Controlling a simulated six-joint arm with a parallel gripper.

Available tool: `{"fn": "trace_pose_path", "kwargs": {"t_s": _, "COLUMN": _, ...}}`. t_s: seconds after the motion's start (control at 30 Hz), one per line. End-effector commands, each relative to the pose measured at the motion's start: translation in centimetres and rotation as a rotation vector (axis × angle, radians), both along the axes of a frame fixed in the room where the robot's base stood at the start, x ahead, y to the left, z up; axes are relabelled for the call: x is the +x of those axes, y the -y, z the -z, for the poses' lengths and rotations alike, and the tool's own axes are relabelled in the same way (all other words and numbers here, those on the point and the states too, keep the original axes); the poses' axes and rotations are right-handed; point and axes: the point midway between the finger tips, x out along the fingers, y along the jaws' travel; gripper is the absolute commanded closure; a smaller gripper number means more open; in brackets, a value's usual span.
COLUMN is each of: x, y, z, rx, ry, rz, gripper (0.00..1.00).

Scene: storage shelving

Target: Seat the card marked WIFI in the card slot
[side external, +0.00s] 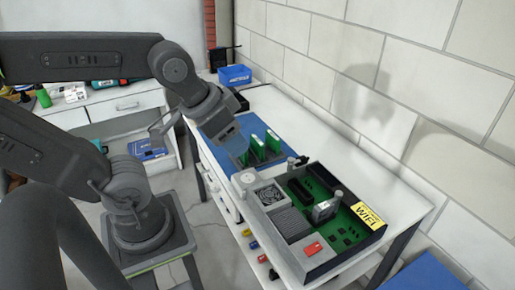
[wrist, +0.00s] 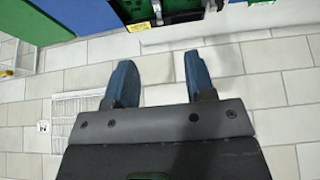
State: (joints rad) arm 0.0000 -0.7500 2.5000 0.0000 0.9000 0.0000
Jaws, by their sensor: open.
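Several green cards (side external: 272,140) stand upright in a dark holder on the blue mat (side external: 215,150) in the side external view. Their markings are too small to read, so I cannot tell which one is marked WIFI. An open case (side external: 310,262) with a green circuit board (side external: 345,238) stands in front of them. A yellow WIFI label (side external: 368,215) is on its right edge. Dark slots (side external: 317,180) show on the board. My gripper (side external: 236,143) is above the mat, close to the cards. In the wrist view my gripper (wrist: 157,78) is open, with nothing between its blue fingers.
The white table (side external: 400,195) carries the mat and the case. A block wall (side external: 400,80) runs along its right side. A blue bin (side external: 235,75) stands at the back. A fan (side external: 268,195) and a red-labelled part (side external: 313,249) sit in the case.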

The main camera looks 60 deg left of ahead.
Motion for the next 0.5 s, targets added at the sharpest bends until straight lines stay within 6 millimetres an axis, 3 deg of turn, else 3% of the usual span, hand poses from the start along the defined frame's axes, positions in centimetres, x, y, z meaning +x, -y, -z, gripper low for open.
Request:
{"fn": "trace_pose_path", "kwargs": {"t_s": 0.33, "x": 0.2, "y": -0.1, "z": 0.0, "rx": -0.001, "ry": -0.003, "rz": -0.011, "gripper": 0.51}}
{"fn": "trace_pose_path", "kwargs": {"t_s": 0.5, "x": 2.9, "y": -1.6, "z": -0.3, "rx": -0.014, "ry": -0.038, "rz": -0.150, "gripper": 0.51}}
